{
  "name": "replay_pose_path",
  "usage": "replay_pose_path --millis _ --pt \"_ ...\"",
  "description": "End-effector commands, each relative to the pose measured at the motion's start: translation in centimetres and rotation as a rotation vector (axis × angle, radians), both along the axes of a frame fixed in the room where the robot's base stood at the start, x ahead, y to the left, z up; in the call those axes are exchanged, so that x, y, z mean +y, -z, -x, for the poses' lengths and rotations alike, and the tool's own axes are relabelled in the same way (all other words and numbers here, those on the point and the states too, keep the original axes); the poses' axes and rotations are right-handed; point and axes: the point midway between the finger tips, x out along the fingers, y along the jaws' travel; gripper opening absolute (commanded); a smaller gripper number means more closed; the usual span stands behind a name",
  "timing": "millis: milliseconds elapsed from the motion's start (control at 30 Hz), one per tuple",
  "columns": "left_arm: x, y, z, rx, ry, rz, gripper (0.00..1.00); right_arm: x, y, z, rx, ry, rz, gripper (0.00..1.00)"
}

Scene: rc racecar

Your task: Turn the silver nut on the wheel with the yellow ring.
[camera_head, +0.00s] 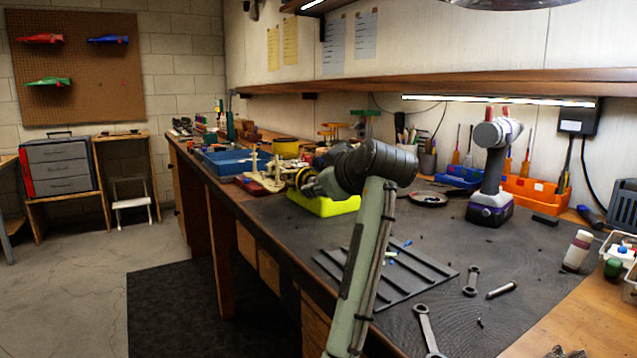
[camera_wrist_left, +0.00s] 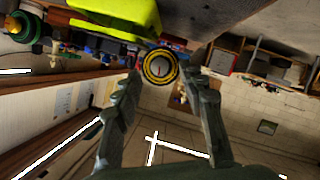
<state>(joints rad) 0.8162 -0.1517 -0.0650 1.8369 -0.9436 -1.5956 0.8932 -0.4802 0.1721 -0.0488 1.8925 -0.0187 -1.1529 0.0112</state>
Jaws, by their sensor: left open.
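The wheel with the yellow ring (camera_wrist_left: 159,67) faces the left wrist camera, with a small silver nut (camera_wrist_left: 158,66) at its centre. In the head view the yellow ring (camera_head: 302,178) shows at the left end of the yellow-green car body (camera_head: 325,206). The body also shows upside down in the left wrist view (camera_wrist_left: 122,13). My left gripper (camera_wrist_left: 162,82) is open, with one finger on each side of the wheel in that view. I cannot tell whether the fingers touch it. In the head view my forearm partly hides the gripper and car. My right gripper is not in view.
Left of the car are a blue tray (camera_head: 228,163) and cream-coloured parts (camera_head: 262,178). A shelf (camera_head: 440,82) runs above the bench.

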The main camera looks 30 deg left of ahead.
Motion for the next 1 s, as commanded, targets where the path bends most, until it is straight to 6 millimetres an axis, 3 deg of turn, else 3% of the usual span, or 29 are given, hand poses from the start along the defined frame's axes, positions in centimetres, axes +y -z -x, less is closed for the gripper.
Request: replay_pose_path --millis 300,500,900,1000 --pt "-4.9 -2.3 4.2 -0.002 0.004 0.003 0.41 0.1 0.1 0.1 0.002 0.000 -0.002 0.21" --pt "-6.5 -3.1 5.8 -0.001 0.001 0.001 0.41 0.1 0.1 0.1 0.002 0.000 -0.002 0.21" --pt "-6.9 -3.3 6.1 -0.001 0.002 0.000 0.41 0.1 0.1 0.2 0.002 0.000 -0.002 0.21" --pt "-7.6 -3.8 4.9 -0.019 0.050 -0.017 0.41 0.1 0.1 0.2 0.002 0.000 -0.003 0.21"
